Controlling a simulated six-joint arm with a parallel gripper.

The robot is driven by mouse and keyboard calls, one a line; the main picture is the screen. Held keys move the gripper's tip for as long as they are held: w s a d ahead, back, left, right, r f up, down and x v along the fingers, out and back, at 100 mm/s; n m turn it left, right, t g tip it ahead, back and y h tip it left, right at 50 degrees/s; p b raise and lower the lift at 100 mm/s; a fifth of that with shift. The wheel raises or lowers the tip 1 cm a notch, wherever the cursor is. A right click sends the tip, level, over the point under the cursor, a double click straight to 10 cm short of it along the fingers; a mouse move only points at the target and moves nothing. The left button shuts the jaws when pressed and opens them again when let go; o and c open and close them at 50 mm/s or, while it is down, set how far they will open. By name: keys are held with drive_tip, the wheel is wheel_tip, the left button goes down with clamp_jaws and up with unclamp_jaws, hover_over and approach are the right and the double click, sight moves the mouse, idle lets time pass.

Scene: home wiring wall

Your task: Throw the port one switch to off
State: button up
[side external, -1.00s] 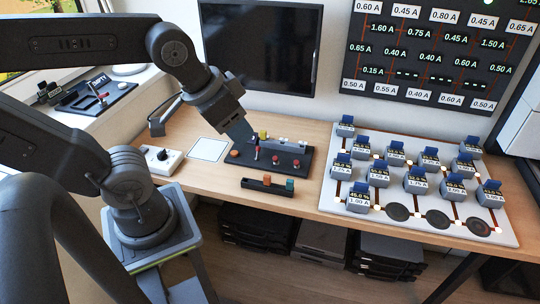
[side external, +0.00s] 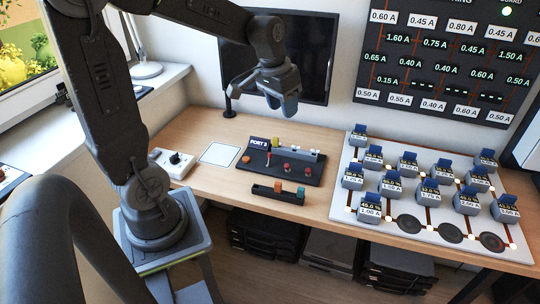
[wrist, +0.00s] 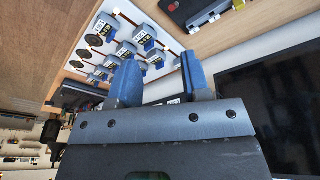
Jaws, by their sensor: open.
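A black switch panel (side external: 310,172) lies on the wooden desk, with a small dark sign (side external: 259,143) reading PORT and a number too small to be sure of. A thin red-based lever (side external: 268,159) stands near the sign. Red knobs sit to its right. I cannot tell which control is the port one switch or its position. My gripper (side external: 283,104) is raised above and behind the panel, in front of the dark screen. Its blue fingers are apart and empty, also in the wrist view (wrist: 158,80). Nothing is touching the panel.
A white board (side external: 345,205) with several metered blocks lies to the right. A black tray (side external: 277,194) with coloured blocks lies in front of the panel. A white knob box (side external: 173,162) and white square (side external: 219,154) are left. The dark screen (side external: 300,55) stands behind.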

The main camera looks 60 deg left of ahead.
drive_tip(key=w+a+f+n+g+h, duration=0.15)
drive_tip(key=w+a+f, duration=0.25)
drive_tip(key=a+f, duration=0.55)
drive_tip(key=n, duration=0.1)
approach(269, 154)
drive_tip(key=f, duration=0.3)
drive_tip(key=w+f, duration=0.1)
drive_tip(key=f, duration=0.3)
drive_tip(key=d+f, duration=0.1)
drive_tip(key=f, duration=0.2)
drive_tip(key=shift+w+f, duration=0.2)
drive_tip(key=shift+c, duration=0.4)
clamp_jaws()
